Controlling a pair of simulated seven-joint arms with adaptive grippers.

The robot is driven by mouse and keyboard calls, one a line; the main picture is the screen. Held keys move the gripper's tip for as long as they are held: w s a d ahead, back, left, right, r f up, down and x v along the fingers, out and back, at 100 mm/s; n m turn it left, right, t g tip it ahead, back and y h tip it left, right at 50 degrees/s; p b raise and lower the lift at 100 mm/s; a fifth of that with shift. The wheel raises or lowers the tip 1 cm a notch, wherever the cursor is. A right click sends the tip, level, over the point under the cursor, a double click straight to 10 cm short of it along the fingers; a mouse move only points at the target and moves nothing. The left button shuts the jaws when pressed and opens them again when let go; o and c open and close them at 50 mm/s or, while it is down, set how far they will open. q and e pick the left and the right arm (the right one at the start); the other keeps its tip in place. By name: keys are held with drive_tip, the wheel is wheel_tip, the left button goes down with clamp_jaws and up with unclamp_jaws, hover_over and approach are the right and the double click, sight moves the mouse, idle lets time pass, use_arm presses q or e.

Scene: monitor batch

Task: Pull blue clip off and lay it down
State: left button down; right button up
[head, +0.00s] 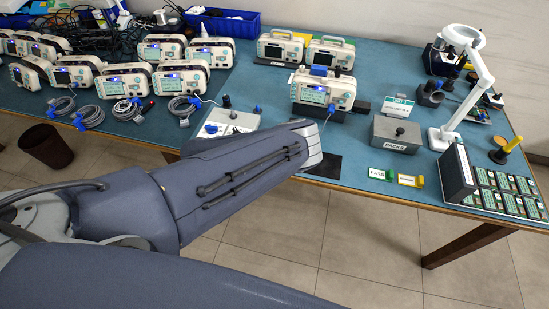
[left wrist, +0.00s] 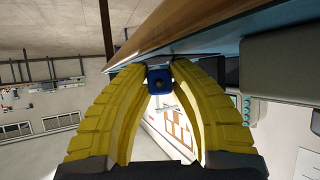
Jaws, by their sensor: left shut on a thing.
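My left gripper (left wrist: 158,72) shows its two yellow fingers in the left wrist view, their tips closed on a small blue clip (left wrist: 159,84) with a dark round hole. In the head view my left arm reaches in and hides its own fingers and the held clip behind the wrist. A monitor (head: 321,91) stands just beyond the wrist, with blue parts on its top and front. Whether the clip touches anything else cannot be told. My right gripper is in neither view.
A white panel (head: 228,120) with knobs lies left of the wrist. A grey box marked PACKS (head: 396,134), a lamp (head: 478,80) and a board rack (head: 456,174) stand right. Several monitors and coiled cables fill the left. Some blue mat (head: 352,172) is bare near the front edge.

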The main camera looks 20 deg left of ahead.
use_arm(q)
drive_tip(key=c, duration=1.2)
unclamp_jaws()
drive_tip(key=shift+a, duration=0.1)
drive_tip(key=shift+v, duration=5.9)
